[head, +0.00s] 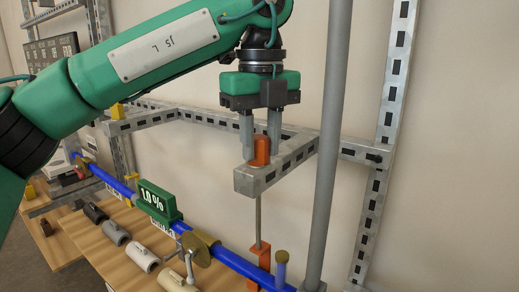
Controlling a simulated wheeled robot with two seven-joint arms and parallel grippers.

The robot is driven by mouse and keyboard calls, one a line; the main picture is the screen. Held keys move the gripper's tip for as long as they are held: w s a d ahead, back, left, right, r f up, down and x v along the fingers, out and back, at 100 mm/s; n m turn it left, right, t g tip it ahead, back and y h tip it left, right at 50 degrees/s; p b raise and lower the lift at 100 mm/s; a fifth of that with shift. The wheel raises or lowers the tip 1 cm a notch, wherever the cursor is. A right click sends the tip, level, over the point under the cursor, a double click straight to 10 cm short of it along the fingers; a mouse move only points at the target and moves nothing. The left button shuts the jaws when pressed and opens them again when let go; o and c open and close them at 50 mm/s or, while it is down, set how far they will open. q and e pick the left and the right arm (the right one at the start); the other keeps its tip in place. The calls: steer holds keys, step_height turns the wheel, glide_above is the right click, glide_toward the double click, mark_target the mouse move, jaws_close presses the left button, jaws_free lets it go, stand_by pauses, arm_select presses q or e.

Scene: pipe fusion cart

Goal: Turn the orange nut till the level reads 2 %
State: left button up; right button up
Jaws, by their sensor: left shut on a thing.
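The orange nut (262,151) sits on top of the end of a slotted metal bracket arm, above a thin threaded rod. My left gripper (261,150) points down from above with its two grey fingers around the nut, shut on it. The green level display (156,202) sits on the blue pipe (233,262) and reads 1.0 %. The rod (258,222) runs down from the bracket to an orange clamp (261,266) at the blue pipe. My right gripper is not in view.
A grey vertical post (331,150) stands close to the right of my left gripper. The slotted metal frame (220,122) runs along the wall behind. Several grey and beige pipe fittings (143,253) lie on the wooden table (98,246) below.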

arm_select(q)
steer(key=n+b, duration=0.2)
steer(key=n, duration=0.2)
steer(key=shift+w+d+n, duration=0.1)
steer(key=shift+w+n, duration=0.05)
steer(key=shift+n, duration=0.15)
steer(key=n+b, duration=0.2)
steer(key=n, duration=0.3)
steer(key=shift+w+n+b, duration=0.15)
steer(key=shift+n+b, duration=0.15)
steer(key=shift+b, duration=0.05)
steer(key=shift+r+n+b, duration=0.15)
steer(key=shift+n+b, duration=0.15)
steer(key=shift+n, duration=0.6)
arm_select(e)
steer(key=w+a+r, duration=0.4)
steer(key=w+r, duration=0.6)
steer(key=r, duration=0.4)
arm_select(q)
steer(key=o, duration=1)
